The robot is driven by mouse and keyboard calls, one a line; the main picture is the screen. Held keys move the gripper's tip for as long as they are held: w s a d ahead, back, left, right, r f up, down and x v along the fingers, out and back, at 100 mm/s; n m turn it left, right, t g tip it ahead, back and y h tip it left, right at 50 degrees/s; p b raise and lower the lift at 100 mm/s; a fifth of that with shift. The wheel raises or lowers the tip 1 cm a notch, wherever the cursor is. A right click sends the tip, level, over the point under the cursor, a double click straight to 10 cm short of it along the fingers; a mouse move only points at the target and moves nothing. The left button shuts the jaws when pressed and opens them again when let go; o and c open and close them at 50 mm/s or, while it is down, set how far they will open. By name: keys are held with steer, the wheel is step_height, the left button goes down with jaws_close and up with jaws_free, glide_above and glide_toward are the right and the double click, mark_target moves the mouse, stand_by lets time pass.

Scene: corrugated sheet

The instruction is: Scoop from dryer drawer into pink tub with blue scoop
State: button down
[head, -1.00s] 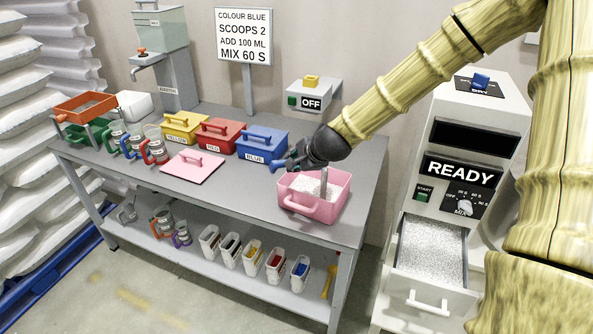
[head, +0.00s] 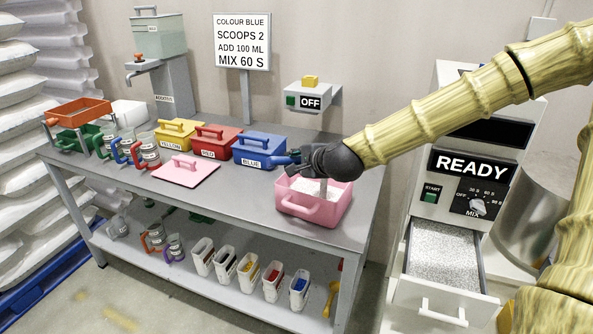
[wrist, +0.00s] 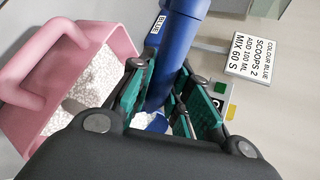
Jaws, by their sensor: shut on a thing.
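My gripper (head: 318,160) is above the pink tub (head: 312,209) at the right end of the bench. In the wrist view my gripper (wrist: 160,100) is shut on the blue handle of the blue scoop (wrist: 182,40). In the head view a bit of the scoop (head: 283,160) shows left of the gripper; its bowl is mostly hidden. The tub holds white granules (wrist: 98,78). The dryer drawer (head: 442,290) is pulled open at the right and is full of white-grey granules. The dryer display reads READY.
A pink lid (head: 185,171) lies flat on the bench. Yellow (head: 176,133), red (head: 216,141) and blue (head: 259,150) lidded boxes stand behind. A sign (head: 242,42) says colour blue, scoops 2. A control box (head: 310,99) reads OFF. Several small bins stand on the lower shelf.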

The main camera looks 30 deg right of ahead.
steer(key=shift+s+f+m+t+h+b, duration=0.15)
steer(key=shift+t+b, duration=0.5)
steer(key=shift+b, duration=1.5)
steer(key=shift+s+f+m+t+h+b, duration=0.1)
steer(key=shift+f+m+t+b, duration=0.35)
steer(key=shift+b, duration=1.65)
steer(key=shift+s+r+t+h+b, duration=0.15)
steer(key=shift+t+b, duration=0.65)
steer(key=shift+b, duration=1.35)
steer(key=t+b, duration=0.1)
steer(key=b, duration=0.2)
steer(key=shift+r+m+b, duration=0.15)
steer(key=shift+m+b, duration=0.15)
steer(key=shift+b, duration=0.05)
steer(key=shift+s, duration=0.1)
